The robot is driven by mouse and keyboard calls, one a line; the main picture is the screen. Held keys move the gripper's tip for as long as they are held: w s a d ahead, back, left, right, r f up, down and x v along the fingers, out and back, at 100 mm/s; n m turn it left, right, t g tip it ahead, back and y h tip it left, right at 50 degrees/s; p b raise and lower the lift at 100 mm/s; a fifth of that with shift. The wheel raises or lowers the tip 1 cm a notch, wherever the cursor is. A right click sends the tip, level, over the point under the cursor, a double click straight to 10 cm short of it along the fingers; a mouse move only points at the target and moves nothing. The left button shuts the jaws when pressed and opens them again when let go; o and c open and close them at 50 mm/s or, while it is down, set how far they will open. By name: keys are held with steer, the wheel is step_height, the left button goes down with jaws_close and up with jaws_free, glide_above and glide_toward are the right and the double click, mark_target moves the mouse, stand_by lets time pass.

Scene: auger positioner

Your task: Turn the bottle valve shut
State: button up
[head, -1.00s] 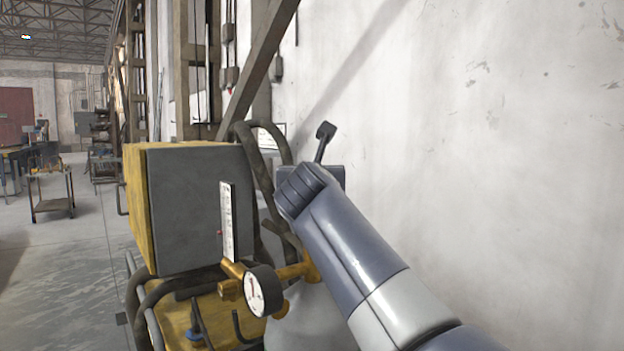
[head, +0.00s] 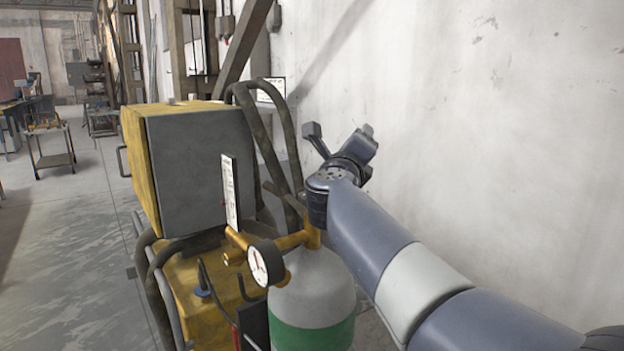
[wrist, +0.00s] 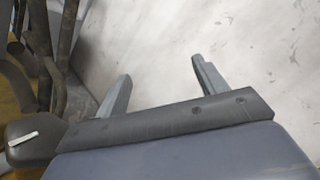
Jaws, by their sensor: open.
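The gas bottle (head: 312,297) has a grey top and a green band and stands upright beside the yellow cart. Its brass valve (head: 312,232) is on top, partly hidden behind my arm. A round white-faced gauge (head: 262,264) sits on brass fittings left of it. My gripper (head: 340,132) is open and empty, above and slightly right of the valve, apart from it, near the wall. In the wrist view my gripper (wrist: 160,68) shows two spread fingers with only pale wall between them. I cannot make out the valve there.
A grey-fronted yellow box (head: 205,160) stands on the cart just left of the bottle. Dark hoses (head: 265,150) loop between box and wall and show at left in the wrist view (wrist: 60,50). The white wall (head: 500,150) is close at right. Open floor (head: 65,240) lies left.

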steer(key=s+a+f+n+y+p, duration=0.2)
steer(key=s+f+n+y+p, duration=0.15)
steer(key=n, duration=0.75)
steer(key=s+a+f+n+g+y+p, duration=0.1)
steer(key=s+f+n+y+p, duration=0.3)
steer(key=n, duration=0.7)
steer(key=s+a+f+n+y+p, duration=0.2)
steer(key=s+n+y+p, duration=0.3)
steer(key=n, duration=0.6)
steer(key=shift+h, duration=0.35)
steer(key=x, duration=0.4)
steer(key=p+x, duration=0.1)
steer(key=x, duration=0.3)
steer(key=d+p+x, duration=0.1)
steer(key=x, duration=0.3)
steer(key=shift+w+f, duration=0.1)
steer(key=shift+f, duration=0.1)
steer(key=shift+c, duration=0.3)
steer(key=c, duration=0.9)
steer(key=shift+m, duration=0.3)
